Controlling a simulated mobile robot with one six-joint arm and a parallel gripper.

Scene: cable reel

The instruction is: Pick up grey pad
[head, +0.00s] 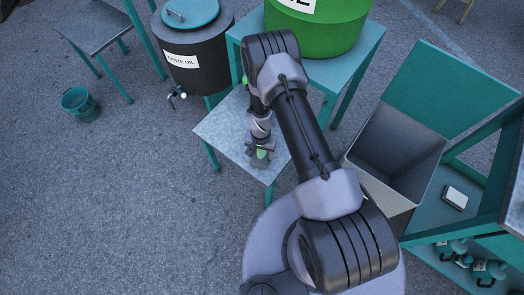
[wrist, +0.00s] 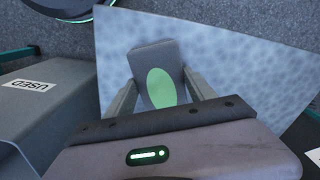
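The grey pad (wrist: 151,56) is a flat grey block with a light green oval on its top. In the wrist view it is over the pale speckled top of a small low table (wrist: 230,55), slightly turned. My gripper (wrist: 159,75) points down at it, with one finger along each side of the pad. The fingers look very close to its sides; whether they press on it cannot be told. In the head view my gripper (head: 260,152) is over the low table (head: 223,128), and the pad is mostly hidden by it.
A black waste oil drum (head: 190,65) with a tap stands behind left, a green drum (head: 315,32) on a taller table behind. An open grey bin (head: 400,150) stands right. A grey box labelled "USED" (wrist: 40,110) is close left in the wrist view. Ground at left is mostly clear.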

